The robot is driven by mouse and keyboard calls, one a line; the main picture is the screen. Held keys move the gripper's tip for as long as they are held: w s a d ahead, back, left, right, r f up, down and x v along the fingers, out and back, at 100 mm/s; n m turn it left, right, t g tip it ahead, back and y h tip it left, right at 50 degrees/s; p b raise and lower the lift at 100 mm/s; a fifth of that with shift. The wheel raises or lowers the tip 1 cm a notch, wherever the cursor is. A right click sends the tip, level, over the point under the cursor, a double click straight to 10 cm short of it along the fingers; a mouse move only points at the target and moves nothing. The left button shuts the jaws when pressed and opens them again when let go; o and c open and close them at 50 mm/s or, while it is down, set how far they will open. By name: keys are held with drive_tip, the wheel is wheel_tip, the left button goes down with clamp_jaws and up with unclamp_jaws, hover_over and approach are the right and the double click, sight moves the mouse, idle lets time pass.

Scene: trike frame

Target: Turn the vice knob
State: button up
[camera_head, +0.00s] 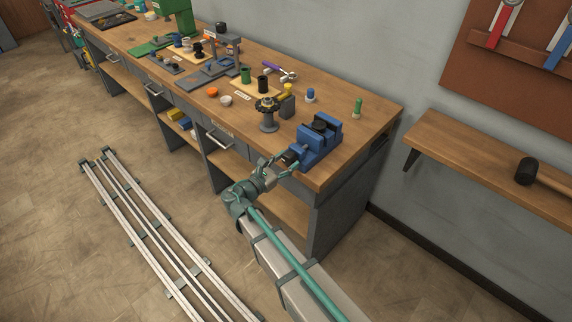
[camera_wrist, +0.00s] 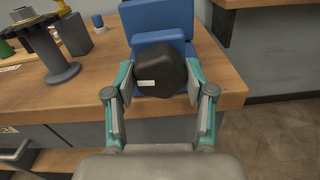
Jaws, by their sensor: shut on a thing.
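The blue vice (camera_head: 318,142) stands on the near right corner of the workbench. In the wrist view the vice (camera_wrist: 160,22) fills the top middle. Its knob (camera_wrist: 158,72) is a dark, rounded, many-sided piece with a small white mark, facing me at the front of the vice. My gripper (camera_head: 286,160) reaches the vice front from the near side. In the wrist view my gripper (camera_wrist: 158,82) has one finger on each side of the knob, shut on it.
The wooden workbench (camera_head: 345,150) carries a dark spool-like stand (camera_head: 268,115) left of the vice, a small blue item (camera_head: 310,95) and a green-handled item (camera_head: 357,108) behind it. A wall shelf (camera_head: 480,155) with a black mallet (camera_head: 526,171) is at right. Floor rails (camera_head: 150,230) lie at left.

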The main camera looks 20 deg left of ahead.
drive_tip(key=m+b, duration=0.1)
drive_tip(key=b, duration=0.1)
drive_tip(key=m+b, duration=0.2)
drive_tip(key=b, duration=0.1)
drive_tip(key=shift+f, duration=0.4)
drive_tip(key=m+b, duration=0.5)
drive_tip(key=b, duration=0.2)
drive_tip(key=shift+m, duration=0.4)
drive_tip(key=m+b, duration=0.4)
drive_tip(key=b, duration=0.2)
drive_tip(key=shift+r, duration=0.1)
drive_tip(key=m+b, duration=0.4)
drive_tip(key=shift+r, duration=0.3)
drive_tip(key=o, duration=1.2)
drive_tip(key=shift+c, duration=0.2)
